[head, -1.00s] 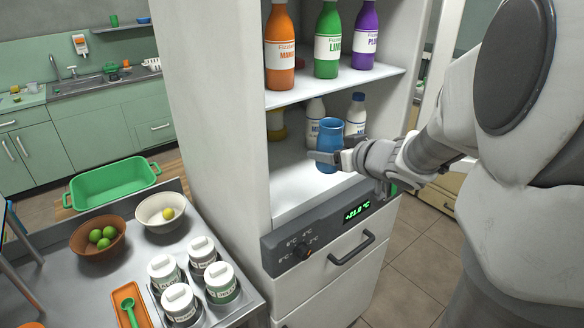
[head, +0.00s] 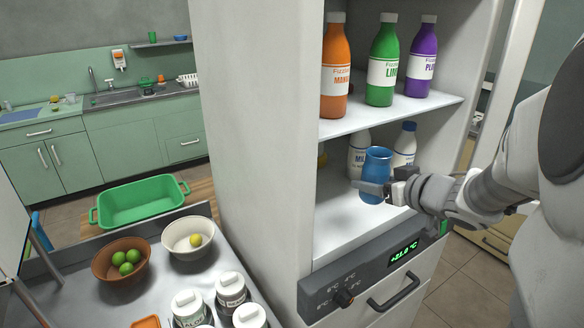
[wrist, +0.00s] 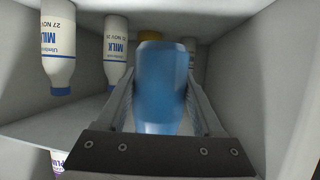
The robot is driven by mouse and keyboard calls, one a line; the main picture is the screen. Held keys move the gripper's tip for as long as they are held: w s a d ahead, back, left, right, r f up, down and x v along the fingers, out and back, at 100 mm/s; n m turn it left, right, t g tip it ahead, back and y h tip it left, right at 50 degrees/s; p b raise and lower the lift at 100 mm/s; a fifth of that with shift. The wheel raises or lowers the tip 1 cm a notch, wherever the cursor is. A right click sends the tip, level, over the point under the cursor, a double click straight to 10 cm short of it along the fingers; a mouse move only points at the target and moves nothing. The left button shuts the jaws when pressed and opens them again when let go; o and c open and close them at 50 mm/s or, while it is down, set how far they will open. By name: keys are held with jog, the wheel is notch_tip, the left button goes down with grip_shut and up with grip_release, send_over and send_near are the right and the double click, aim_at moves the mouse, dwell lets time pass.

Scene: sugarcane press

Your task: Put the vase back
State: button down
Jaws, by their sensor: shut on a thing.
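The blue vase (head: 375,176) is upright in the head view, in front of the lower compartment of the open fridge (head: 335,235). My gripper (head: 378,188) is shut around the vase's body, coming in from the right. In the wrist view the vase (wrist: 162,88) stands between my two fingers, slightly blurred. I cannot tell whether its base touches the shelf.
Milk bottles (head: 357,152) stand behind the vase on the lower shelf. Orange, green (head: 382,62) and purple soda bottles stand on the shelf above. A counter to the left holds a brown bowl of limes (head: 120,262), a white bowl (head: 188,240) and lidded jars. A green tub (head: 142,203) is beyond.

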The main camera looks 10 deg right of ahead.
jog(key=b+x, duration=0.1)
jog(key=x, duration=0.2)
jog(key=b+x, duration=0.1)
jog(key=x, duration=0.2)
jog(key=f+b+x, duration=0.1)
jog(key=x, duration=0.2)
jog(key=shift+s+a+f, duration=0.1)
jog(key=shift+a+f, duration=0.1)
jog(key=shift+a, duration=0.1)
jog(key=shift+f+b, duration=1.05)
jog(key=shift+f, duration=0.9)
jog(key=shift+f, duration=0.15)
jog(key=shift+c, duration=0.2)
grip_release()
jog(key=p+v, duration=0.4)
jog(key=v, duration=0.8)
